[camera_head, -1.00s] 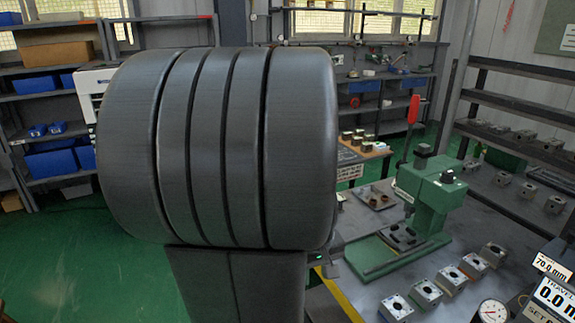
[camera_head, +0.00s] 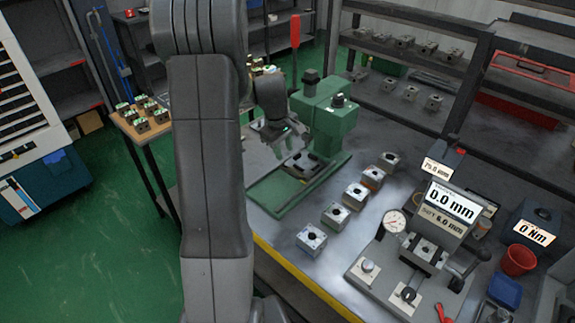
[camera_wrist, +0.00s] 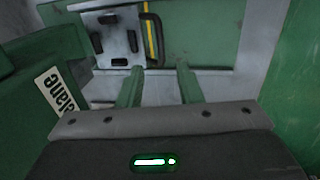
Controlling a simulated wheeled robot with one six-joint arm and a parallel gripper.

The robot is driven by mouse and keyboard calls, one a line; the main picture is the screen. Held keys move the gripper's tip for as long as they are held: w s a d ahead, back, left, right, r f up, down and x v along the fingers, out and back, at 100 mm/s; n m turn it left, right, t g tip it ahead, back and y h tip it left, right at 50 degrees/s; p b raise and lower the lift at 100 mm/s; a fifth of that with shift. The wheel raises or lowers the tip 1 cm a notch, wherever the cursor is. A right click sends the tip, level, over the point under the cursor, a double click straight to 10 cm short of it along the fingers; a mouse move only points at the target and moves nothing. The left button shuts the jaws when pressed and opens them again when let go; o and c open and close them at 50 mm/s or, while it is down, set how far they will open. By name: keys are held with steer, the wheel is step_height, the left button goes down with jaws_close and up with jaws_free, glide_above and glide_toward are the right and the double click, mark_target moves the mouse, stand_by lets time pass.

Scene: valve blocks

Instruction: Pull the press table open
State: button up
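The green press (camera_head: 325,118) stands on the workbench in the head view. Its press table (camera_head: 304,166) is a dark plate low on the green base, partly hidden by my gripper. In the wrist view the press table (camera_wrist: 115,42) is a grey plate with dark slots. A dark bracket-shaped handle (camera_wrist: 158,30) and a yellow stripe are at its right edge. My gripper (camera_wrist: 157,72) has two green fingers spread apart with nothing between them. The fingertips are just below the handle in the wrist view; contact cannot be told. My gripper (camera_head: 284,147) is in front of the press in the head view.
Several metal valve blocks (camera_head: 336,215) stand in a row right of the press. A test rig with a display (camera_head: 452,203) and dial gauge is at the front right. A side table (camera_head: 150,150) holds more blocks. Green floor is free at left.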

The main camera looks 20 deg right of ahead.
mark_target(288, 171)
steer(key=f, duration=0.3)
steer(key=d+f, duration=0.1)
steer(key=f, duration=0.2)
steer(key=f+p, duration=0.1)
steer(key=f, duration=0.1)
steer(key=shift+w+d+f, duration=0.25)
steer(key=shift+w+f, duration=0.05)
steer(key=shift+f, duration=0.1)
steer(key=shift+c, duration=0.2)
jaws_close()
